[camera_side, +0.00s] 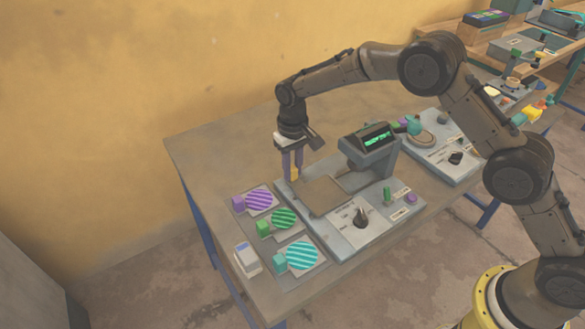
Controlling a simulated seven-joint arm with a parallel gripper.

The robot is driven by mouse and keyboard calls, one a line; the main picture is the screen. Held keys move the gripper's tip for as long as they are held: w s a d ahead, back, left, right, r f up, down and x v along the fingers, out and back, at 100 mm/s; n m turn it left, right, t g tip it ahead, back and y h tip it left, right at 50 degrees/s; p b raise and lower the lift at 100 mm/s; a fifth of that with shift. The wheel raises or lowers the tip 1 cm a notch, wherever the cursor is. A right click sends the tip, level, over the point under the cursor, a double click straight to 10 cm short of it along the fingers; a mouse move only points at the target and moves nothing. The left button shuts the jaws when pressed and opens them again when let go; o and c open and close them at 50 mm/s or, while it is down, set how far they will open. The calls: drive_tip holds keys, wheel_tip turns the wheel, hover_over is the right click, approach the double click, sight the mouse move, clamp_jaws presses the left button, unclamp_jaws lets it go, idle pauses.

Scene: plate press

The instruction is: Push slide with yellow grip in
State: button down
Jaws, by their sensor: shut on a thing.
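The plate press (344,232) is a grey machine on the table, with a dark head and green display (377,137) above its bed. A flat brown slide (323,195) lies at the left of the press bed, partly out from under the head. Its yellow grip (294,174) shows at the slide's far left end. My gripper (292,172) points down there with purple-grey fingers, shut on the yellow grip, which is partly hidden between them.
Striped plates in purple (262,200), green (284,218) and teal (300,256) lie left of the press with matching blocks. A white box (246,259) stands near the front left edge. A second machine (440,145) stands to the right. The table's back left is clear.

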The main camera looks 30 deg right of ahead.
drive_tip(key=d, duration=1.1)
drive_tip(key=shift+d+r, duration=0.1)
drive_tip(key=shift+d, duration=0.2)
drive_tip(key=shift+w, duration=0.1)
drive_tip(key=c, duration=0.7)
unclamp_jaws()
drive_tip(key=shift+r, duration=0.25)
wheel_tip(320, 180, up, 13)
drive_tip(key=shift+r, duration=0.15)
